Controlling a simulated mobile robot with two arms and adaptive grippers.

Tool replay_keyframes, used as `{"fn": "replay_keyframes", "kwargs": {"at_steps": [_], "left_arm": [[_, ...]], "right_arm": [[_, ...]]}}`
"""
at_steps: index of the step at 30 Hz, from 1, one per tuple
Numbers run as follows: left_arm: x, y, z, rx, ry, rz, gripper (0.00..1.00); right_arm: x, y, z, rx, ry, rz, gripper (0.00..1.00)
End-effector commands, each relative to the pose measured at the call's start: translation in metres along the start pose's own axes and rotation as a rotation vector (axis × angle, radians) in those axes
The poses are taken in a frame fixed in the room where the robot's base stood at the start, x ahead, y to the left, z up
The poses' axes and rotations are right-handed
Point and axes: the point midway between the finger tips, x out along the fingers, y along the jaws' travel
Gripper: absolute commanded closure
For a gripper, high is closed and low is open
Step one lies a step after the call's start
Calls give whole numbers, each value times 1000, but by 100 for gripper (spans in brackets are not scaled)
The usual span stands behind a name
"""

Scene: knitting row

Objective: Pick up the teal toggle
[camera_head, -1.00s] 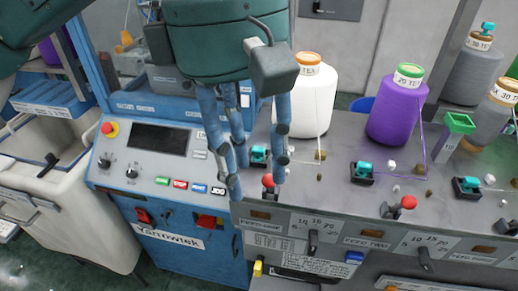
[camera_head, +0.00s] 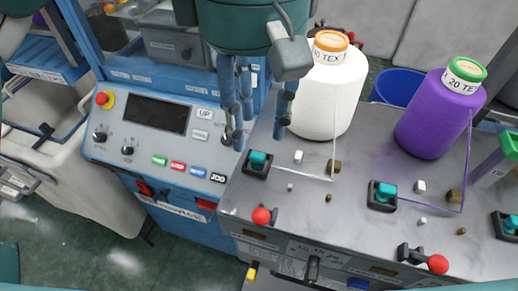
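Several teal toggles on black bases stand along the grey machine top. The nearest teal toggle (camera_head: 258,160) is at the left end, in front of the white cone. A second teal toggle (camera_head: 384,192) is in front of the purple cone, and a third teal toggle (camera_head: 510,223) is at the right edge. My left gripper (camera_head: 259,138) hangs from above with its blue fingers apart and nothing between them. Its fingertips appear just above and behind the left toggle in the picture; I cannot tell the exact gap. My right gripper is not in view.
A white cone (camera_head: 322,98) and a purple cone (camera_head: 432,125) of yarn stand behind the toggles, with thin yarn running forward. Red-knobbed levers (camera_head: 262,216) line the front edge. A blue control panel (camera_head: 160,140) with buttons is at left.

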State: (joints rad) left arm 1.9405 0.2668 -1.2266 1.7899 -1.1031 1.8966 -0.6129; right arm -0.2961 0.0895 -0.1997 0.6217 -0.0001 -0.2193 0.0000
Motion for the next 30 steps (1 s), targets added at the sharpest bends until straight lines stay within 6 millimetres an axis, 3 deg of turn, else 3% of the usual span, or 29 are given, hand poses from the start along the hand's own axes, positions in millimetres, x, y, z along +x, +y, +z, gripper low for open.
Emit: {"fn": "replay_keyframes", "kwargs": {"at_steps": [3,6,12,16,24,30], "left_arm": [[10,-1,0,1,-1,-1,62],[16,0,0,0,-1,-1,62],[42,1,2,2,-1,-4,62],[60,1,2,1,-2,-2,62],[66,2,2,1,-2,0,62],[65,2,2,1,-2,0,92]], "right_arm": [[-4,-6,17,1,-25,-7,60],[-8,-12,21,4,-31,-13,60],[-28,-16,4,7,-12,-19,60],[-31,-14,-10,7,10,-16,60],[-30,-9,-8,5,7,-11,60],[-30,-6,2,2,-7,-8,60]]}}
